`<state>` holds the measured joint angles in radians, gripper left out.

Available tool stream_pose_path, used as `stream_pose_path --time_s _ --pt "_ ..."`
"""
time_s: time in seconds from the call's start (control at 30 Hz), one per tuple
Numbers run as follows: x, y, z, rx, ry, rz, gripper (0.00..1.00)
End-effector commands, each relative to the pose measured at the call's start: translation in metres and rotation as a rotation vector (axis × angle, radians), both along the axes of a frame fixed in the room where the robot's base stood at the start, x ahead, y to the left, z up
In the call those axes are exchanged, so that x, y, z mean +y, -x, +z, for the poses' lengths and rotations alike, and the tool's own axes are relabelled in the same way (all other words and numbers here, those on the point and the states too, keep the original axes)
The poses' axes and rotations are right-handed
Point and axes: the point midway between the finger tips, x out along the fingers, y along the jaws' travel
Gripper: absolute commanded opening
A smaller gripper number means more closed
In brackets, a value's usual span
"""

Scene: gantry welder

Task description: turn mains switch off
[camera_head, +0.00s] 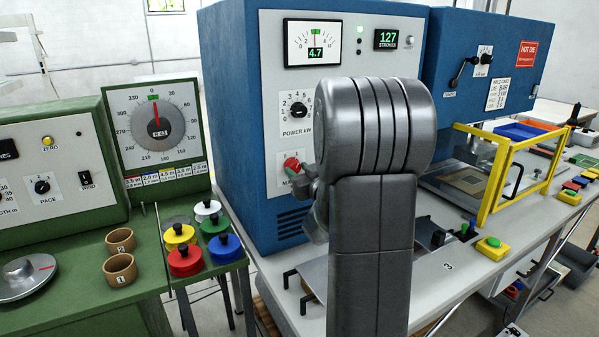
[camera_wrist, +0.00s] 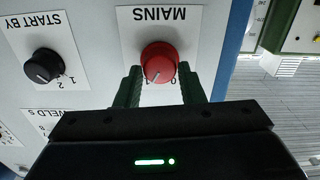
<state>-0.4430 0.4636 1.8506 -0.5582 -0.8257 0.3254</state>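The mains switch is a red round knob with a pale pointer line (camera_wrist: 158,62) on a white plate marked MAINS, upside down in the wrist view. Its pointer slants to the lower left there; the digits by it are partly hidden by my fingers. In the head view the red knob (camera_head: 291,163) shows on the blue cabinet's front, left of my arm. My gripper (camera_wrist: 159,74) has its two dark green fingers apart, one on each side of the knob. I cannot tell whether they touch it. In the head view my arm hides most of the gripper.
A black START BY knob (camera_wrist: 43,66) sits beside the mains plate. The black POWER knob (camera_head: 298,109) is above it on the blue cabinet (camera_head: 228,110). A green machine (camera_head: 85,120) and colored knobbed weights (camera_head: 185,260) stand to the left. A yellow frame (camera_head: 495,185) stands to the right.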

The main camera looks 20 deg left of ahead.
Motion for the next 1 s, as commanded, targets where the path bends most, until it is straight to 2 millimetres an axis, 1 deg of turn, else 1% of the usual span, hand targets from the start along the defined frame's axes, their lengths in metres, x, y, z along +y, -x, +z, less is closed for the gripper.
stream_pose_path --time_s 0.17,0.37,0.57,1.0 --pt "-0.0001 0.0002 -0.0010 -0.010 0.008 0.000 0.13" --pt "-0.0004 0.0002 -0.0043 -0.064 0.054 -0.001 0.13" --pt "-0.0004 0.0005 -0.0067 -0.172 0.149 -0.002 0.13" --pt "0.0005 0.0011 -0.0060 -0.480 0.425 -0.001 0.13"
